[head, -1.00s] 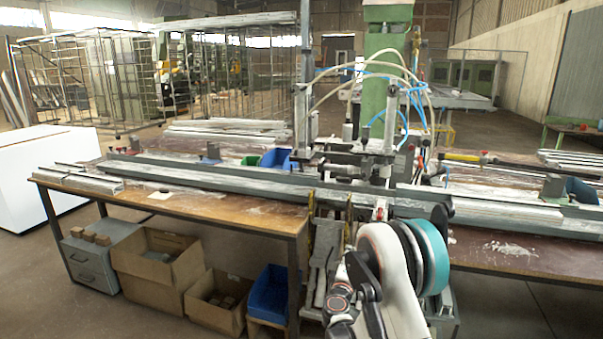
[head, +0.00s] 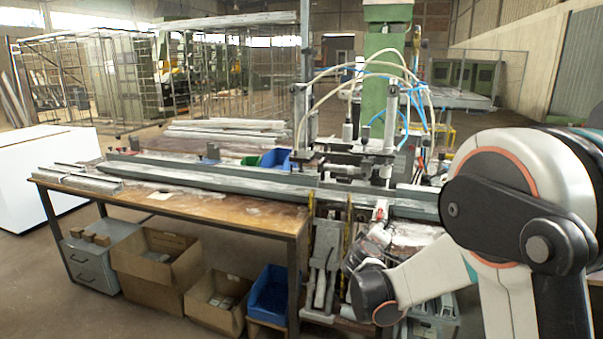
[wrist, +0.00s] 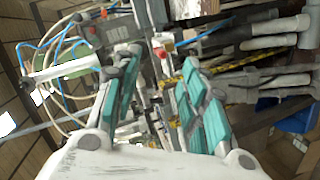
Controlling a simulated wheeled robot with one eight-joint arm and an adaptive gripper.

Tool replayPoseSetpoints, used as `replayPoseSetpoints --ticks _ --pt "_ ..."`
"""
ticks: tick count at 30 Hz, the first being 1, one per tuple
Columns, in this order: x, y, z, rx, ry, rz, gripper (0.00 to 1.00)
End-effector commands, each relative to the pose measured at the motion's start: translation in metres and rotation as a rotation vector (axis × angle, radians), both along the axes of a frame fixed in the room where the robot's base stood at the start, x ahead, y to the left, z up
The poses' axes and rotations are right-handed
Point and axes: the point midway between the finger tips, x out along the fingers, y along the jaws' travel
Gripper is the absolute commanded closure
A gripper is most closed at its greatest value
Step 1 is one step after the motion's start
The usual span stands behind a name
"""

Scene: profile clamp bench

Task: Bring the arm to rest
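My gripper (wrist: 157,62) shows in the wrist view with its two teal-padded fingers spread apart. Nothing is held between them. In the head view my arm (head: 520,200) stands large at the right, bent at the elbow. Its forearm reaches left and down to the wrist, low in front of the bench. The fingers are hard to make out there. The profile clamp (head: 365,165) stands on the workbench (head: 230,212) behind my wrist, with a long grey profile rail (head: 220,180) running through it.
Cardboard boxes (head: 150,262), a blue bin (head: 268,292) and a grey drawer unit (head: 92,258) sit under the bench at the left. Grey tools (head: 325,262) hang at the bench front close to my wrist. Floor is open at the lower left.

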Motion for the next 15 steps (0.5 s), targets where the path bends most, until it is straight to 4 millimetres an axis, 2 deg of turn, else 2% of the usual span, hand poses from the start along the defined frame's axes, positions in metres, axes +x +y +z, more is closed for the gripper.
replayPoseSetpoints --ticks 1,6,15 --pt "-0.013 -0.005 0.011 0.035 0.011 -0.016 0.61" --pt "-0.057 -0.016 0.037 0.163 0.05 -0.061 0.61" --pt "-0.147 -0.025 0.063 0.391 0.125 -0.135 0.61"
